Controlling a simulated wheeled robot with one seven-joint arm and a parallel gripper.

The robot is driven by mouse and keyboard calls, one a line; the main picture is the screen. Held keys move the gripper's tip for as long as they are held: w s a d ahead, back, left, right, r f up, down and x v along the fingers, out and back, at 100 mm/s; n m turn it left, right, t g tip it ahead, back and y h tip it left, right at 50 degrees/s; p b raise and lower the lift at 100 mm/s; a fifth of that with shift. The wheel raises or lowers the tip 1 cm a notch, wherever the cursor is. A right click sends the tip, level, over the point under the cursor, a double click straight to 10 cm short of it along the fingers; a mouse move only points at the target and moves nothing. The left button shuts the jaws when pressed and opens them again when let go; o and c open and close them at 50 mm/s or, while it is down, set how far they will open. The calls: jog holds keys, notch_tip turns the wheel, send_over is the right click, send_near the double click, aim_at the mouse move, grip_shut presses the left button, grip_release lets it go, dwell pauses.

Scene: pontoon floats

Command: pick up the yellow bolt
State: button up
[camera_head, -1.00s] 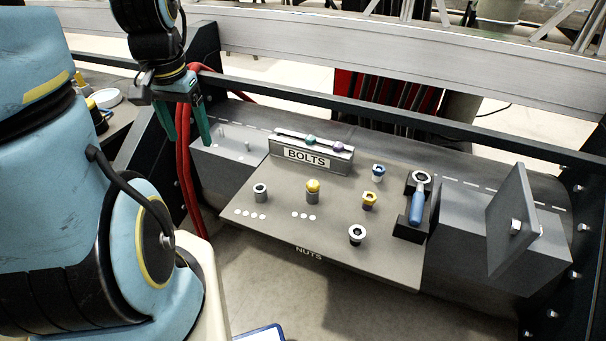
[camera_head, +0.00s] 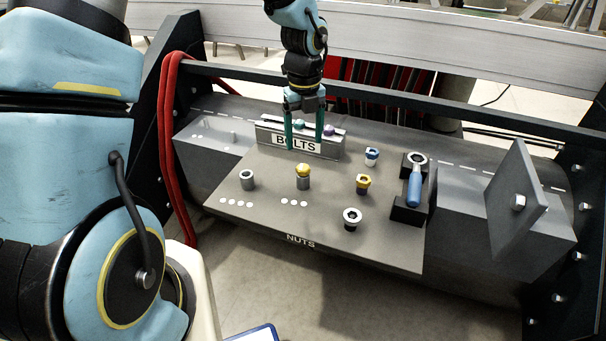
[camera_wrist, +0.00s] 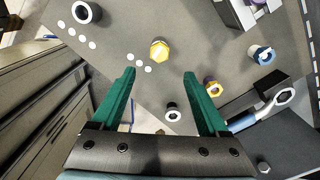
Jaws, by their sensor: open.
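The yellow bolt (camera_head: 303,170) has a hexagonal head and stands upright on a grey cylinder in the middle of the sloping board. In the wrist view the yellow bolt (camera_wrist: 159,48) lies just beyond the fingertips, roughly centred between them. My gripper (camera_head: 304,141) is open and empty, with its green fingers pointing down in front of the BOLTS rack, behind and above the yellow bolt. It also shows in the wrist view (camera_wrist: 160,73), with a wide gap between the fingers.
The BOLTS rack (camera_head: 264,138) holds a teal bolt (camera_head: 299,124) and a purple bolt (camera_head: 330,130). A grey nut (camera_head: 247,180), a blue-and-white nut (camera_head: 372,157), a yellow nut (camera_head: 363,184) and a black-and-white nut (camera_head: 352,219) stand around. A blue-handled wrench (camera_head: 414,188) rests at right.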

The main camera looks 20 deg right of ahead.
aim_at(303, 167)
notch_tip(303, 167, down, 9)
jog(key=shift+w+a+f+p, duration=0.1)
jog(key=shift+p, duration=0.65)
grip_shut()
dwell(0.4)
